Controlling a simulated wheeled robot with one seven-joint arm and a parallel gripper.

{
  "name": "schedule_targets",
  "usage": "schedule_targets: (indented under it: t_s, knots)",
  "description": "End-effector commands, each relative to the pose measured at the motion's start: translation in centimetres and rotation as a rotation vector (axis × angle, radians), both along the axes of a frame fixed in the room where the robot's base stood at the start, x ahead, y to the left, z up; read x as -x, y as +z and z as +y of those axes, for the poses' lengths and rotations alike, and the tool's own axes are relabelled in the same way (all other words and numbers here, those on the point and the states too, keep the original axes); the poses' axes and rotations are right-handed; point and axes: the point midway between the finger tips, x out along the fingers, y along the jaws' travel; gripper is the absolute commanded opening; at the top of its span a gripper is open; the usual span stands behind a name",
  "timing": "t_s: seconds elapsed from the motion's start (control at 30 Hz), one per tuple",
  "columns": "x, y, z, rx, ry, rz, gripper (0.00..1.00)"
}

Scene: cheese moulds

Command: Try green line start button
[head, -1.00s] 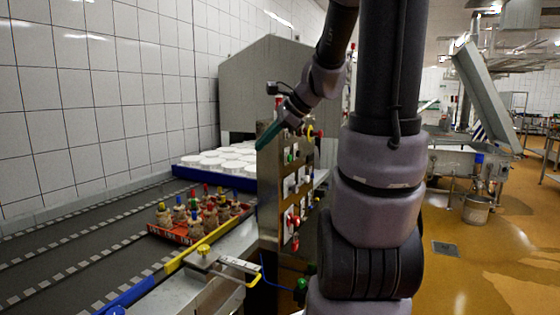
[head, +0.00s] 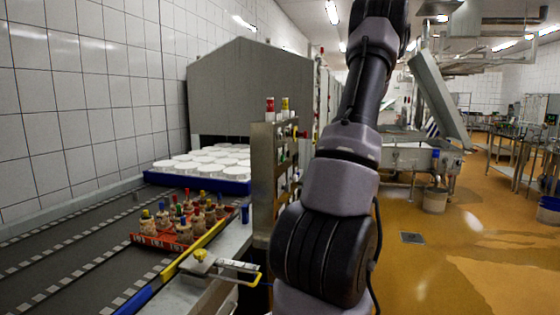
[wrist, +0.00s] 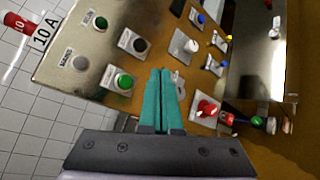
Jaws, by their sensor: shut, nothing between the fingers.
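I cannot read which is line start. My gripper (wrist: 161,72) has teal fingers, pressed together and empty. They overlap the panel in the picture, right of the lower green button; contact is not clear. In the head view the panel (head: 263,180) is edge-on, and my gripper is hidden.
A red emergency-type knob (wrist: 207,106) and other switches sit right of my fingers. The conveyor (head: 60,250) carries a red crate (head: 150,242) of bottles and a blue tray (head: 235,187) of white moulds. Open floor (head: 450,265) lies right of my arm.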

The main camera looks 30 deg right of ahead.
Motion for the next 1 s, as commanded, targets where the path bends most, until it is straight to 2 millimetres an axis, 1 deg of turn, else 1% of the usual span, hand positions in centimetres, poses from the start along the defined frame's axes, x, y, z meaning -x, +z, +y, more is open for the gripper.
schedule_targets:
  t_s: [0.33,0.47,1.0]
  knots:
    - [0.0,0.0,0.0,-0.002,-0.001,-0.001,0.00]
    - [-0.5,0.0,0.4,-0.002,0.000,-0.001,0.00]
    - [-5.8,0.0,4.9,-0.001,0.002,-0.001,0.00]
